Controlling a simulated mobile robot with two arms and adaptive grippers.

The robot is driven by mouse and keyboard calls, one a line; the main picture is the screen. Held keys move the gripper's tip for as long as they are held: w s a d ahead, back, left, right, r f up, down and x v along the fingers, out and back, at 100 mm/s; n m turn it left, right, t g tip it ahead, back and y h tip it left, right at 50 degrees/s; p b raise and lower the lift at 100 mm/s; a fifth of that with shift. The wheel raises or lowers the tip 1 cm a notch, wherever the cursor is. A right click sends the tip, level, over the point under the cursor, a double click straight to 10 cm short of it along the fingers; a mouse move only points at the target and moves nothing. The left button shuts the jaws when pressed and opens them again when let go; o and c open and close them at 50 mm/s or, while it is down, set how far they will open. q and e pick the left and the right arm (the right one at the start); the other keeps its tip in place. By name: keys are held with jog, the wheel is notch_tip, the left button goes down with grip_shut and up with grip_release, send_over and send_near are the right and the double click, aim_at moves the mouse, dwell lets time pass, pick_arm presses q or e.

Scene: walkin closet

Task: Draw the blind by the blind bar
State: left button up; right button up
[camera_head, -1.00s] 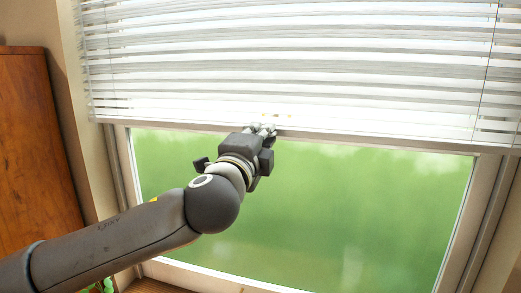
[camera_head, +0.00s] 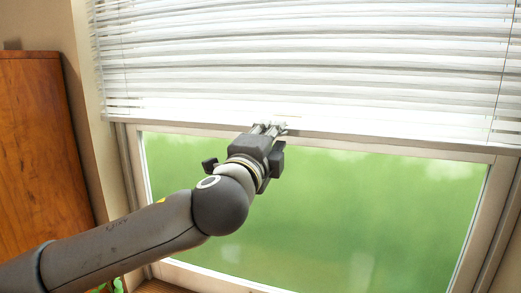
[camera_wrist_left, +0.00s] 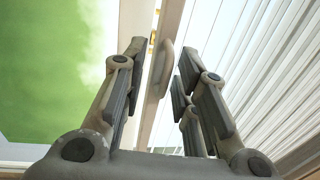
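The white slatted blind (camera_head: 300,60) hangs over the upper part of the window, its lower edge level with my left gripper's fingertips. The blind bar (camera_head: 385,129) runs along that lower edge. My left gripper (camera_head: 272,127) reaches up to the bar near its middle. In the left wrist view, my left gripper (camera_wrist_left: 158,70) is open, with its fingers spread on both sides of a small pale handle (camera_wrist_left: 161,66) on the bar. No clear contact shows between fingers and handle. My right gripper is in neither view.
The window's glass (camera_head: 330,210) below the blind shows blurred green. The pale window frame (camera_head: 478,225) surrounds it. A wooden cabinet (camera_head: 38,150) stands at the left. The space in front of the lower window is clear apart from my left arm.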

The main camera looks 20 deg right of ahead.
pick_arm(q)
jog(key=v, duration=1.1)
jog(key=shift+s+a, duration=0.15)
jog(key=shift+a, duration=0.05)
jog(key=shift+f, duration=0.15)
